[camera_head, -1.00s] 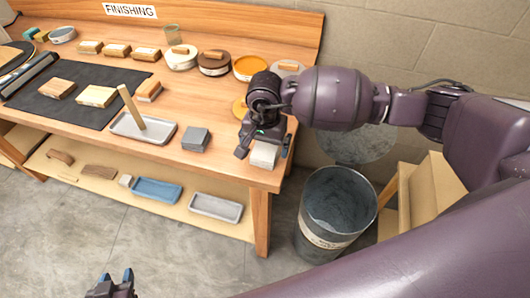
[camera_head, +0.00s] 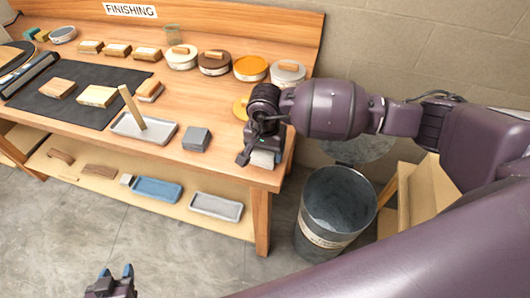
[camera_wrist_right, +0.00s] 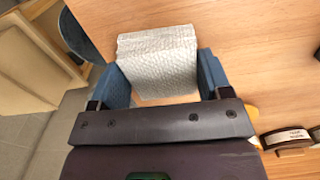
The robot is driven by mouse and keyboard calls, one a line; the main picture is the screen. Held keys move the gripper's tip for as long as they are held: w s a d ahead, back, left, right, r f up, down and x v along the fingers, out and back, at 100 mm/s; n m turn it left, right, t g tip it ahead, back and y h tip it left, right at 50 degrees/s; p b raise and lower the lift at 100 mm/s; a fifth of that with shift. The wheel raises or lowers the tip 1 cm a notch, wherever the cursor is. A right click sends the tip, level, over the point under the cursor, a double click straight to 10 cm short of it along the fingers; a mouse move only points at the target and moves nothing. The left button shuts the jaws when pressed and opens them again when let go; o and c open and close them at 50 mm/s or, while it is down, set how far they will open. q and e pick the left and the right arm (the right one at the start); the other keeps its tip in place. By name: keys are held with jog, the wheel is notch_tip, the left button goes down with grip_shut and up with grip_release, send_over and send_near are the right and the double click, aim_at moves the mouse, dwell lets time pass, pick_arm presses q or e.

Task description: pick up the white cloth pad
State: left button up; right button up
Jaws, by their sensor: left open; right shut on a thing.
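The white cloth pad (camera_head: 263,158) is at the front right corner of the wooden bench, mostly covered by my right gripper (camera_head: 262,160) in the head view. In the right wrist view the pad (camera_wrist_right: 158,58) is a folded, quilted white block. The blue fingers of my right gripper (camera_wrist_right: 160,75) lie on either side of it, shut on it. I cannot tell whether it is clear of the bench top. My left gripper (camera_head: 115,272) is open and empty, low at the bottom of the head view, away from the bench.
A grey block (camera_head: 196,139) and a tray with a wooden stick (camera_head: 160,133) lie left of the pad. Several lidded tins, one of them orange (camera_head: 250,68), line the back. A metal bin (camera_head: 337,215) stands on the floor right of the bench (camera_head: 225,170).

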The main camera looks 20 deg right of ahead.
notch_tip(320, 180, up, 20)
jog(key=b, duration=0.1)
dwell(0.5)
